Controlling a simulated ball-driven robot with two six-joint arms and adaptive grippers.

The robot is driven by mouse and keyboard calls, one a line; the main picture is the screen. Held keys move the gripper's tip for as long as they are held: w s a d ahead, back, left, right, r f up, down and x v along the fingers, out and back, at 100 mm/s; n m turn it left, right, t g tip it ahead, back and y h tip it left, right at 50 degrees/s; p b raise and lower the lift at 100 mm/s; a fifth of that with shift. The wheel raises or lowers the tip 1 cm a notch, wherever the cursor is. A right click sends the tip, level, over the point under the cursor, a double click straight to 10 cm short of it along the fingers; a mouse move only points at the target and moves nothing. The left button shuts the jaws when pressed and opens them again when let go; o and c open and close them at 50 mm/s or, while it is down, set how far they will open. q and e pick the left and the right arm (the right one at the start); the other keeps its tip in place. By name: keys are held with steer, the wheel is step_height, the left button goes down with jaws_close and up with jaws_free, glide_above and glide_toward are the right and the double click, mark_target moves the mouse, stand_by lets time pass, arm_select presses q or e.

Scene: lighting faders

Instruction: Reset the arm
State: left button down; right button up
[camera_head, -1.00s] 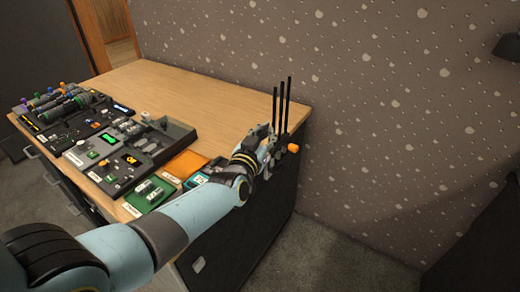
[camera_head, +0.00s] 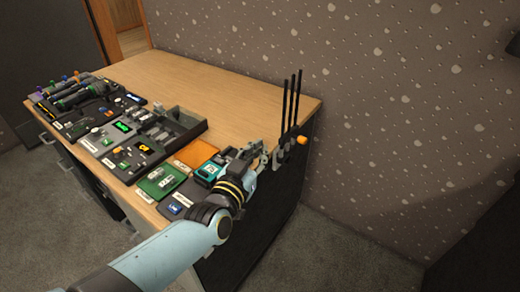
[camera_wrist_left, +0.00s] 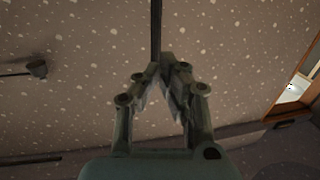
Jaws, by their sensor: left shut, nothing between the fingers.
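My left arm comes in from the bottom of the head view. Its left gripper (camera_head: 264,156) is at the right end of the desk, just left of a dark fixture with upright rods. In the left wrist view its two fingers (camera_wrist_left: 162,68) meet at the tips, with nothing visible between them. The wall is behind them, and a thin dark rod (camera_wrist_left: 156,28) rises behind the tips. My right gripper is in neither current view.
The wooden desk (camera_head: 240,100) carries fader panels (camera_head: 130,155), a grey tray (camera_head: 185,122), an orange card (camera_head: 198,153) and a teal device (camera_head: 208,172) along its front. Tall black rods (camera_head: 291,100) with an orange knob (camera_head: 302,139) stand at its right end. The back desktop is clear.

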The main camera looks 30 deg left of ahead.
arm_select(q)
steer(key=s+a+f+m+g+h+b, duration=0.1)
steer(key=s+f+g+b, duration=0.15)
steer(key=s+f, duration=0.6)
steer(key=s+f+g+b, duration=0.25)
steer(key=s+f, duration=0.25)
steer(key=f, duration=0.7)
steer(key=s+a+f+m+g+h+b, duration=0.1)
steer(key=s+f+g+b, duration=0.15)
steer(key=s+f, duration=0.6)
steer(key=s+a+f+g, duration=0.1)
steer(key=s+f+g, duration=0.2)
steer(key=s+f, duration=0.2)
steer(key=s+f+g+b, duration=0.1)
steer(key=s+f+g, duration=0.2)
steer(key=s, duration=0.9)
steer(key=s+a+f+g+b, duration=0.1)
steer(key=s+f+g, duration=0.2)
steer(key=s+f, duration=0.5)
steer(key=shift+s+a+y, duration=0.25)
steer(key=shift+a+y, duration=0.05)
steer(key=shift+a, duration=0.05)
steer(key=shift+s+f, duration=0.1)
